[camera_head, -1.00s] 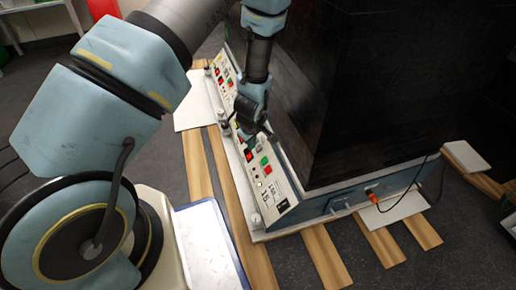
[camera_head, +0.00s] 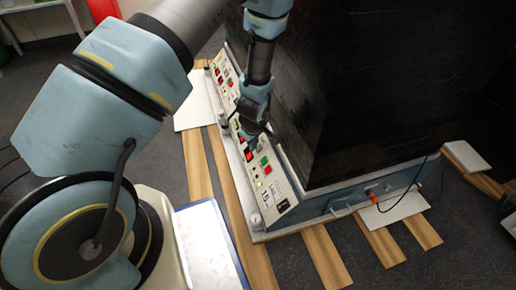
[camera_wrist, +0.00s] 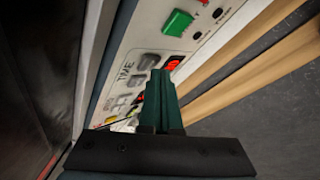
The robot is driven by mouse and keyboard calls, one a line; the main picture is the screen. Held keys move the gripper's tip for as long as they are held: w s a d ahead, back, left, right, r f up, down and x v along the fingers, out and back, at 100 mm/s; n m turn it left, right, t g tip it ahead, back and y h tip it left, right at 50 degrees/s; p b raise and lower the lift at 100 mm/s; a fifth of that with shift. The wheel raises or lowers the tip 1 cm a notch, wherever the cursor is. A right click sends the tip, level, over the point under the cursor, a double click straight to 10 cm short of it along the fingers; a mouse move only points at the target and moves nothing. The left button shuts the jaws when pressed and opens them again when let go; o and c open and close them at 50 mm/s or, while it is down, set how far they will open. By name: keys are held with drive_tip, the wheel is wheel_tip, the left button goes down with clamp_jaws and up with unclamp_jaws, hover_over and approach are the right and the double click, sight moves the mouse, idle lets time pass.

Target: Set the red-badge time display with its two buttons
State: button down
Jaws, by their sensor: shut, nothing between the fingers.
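The control panel (camera_head: 268,183) runs along the low front of the dark machine. In the wrist view, the panel (camera_wrist: 135,45) carries the printed word TIME, with grey buttons (camera_wrist: 148,61) beside it. A red lit display (camera_wrist: 174,63) is partly hidden behind the fingertips. My gripper (camera_wrist: 161,76) is shut and empty, its dark green fingers together with their tips over the panel by the grey buttons and the display. Whether the tips touch a button I cannot tell. In the head view, my gripper is low against the panel's middle, and its tips are hard to make out.
A green switch (camera_wrist: 178,22) sits on the panel beyond the display. The tall black machine body (camera_head: 345,90) rises right behind the panel. Wooden slats (camera_head: 325,256) and white plates lie on the dark floor. An orange connector with a cable (camera_head: 372,196) is on the machine's side.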

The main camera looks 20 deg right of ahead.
drive_tip(key=shift+d+f, duration=0.3)
drive_tip(key=shift+d, duration=0.05)
idle(0.7)
idle(0.4)
drive_tip(key=shift+a+r+p, duration=0.55)
drive_tip(key=shift+a+r, duration=0.05)
drive_tip(key=shift+a, duration=0.05)
drive_tip(key=shift+w+a+r+p, duration=0.15)
drive_tip(key=shift+a+r+p, duration=0.7)
drive_tip(key=shift+a, duration=0.1)
drive_tip(key=shift+w+a+r+p, duration=0.1)
drive_tip(key=shift+a+r+p, duration=0.7)
drive_tip(key=shift+a, duration=0.1)
drive_tip(key=shift+r, duration=0.1)
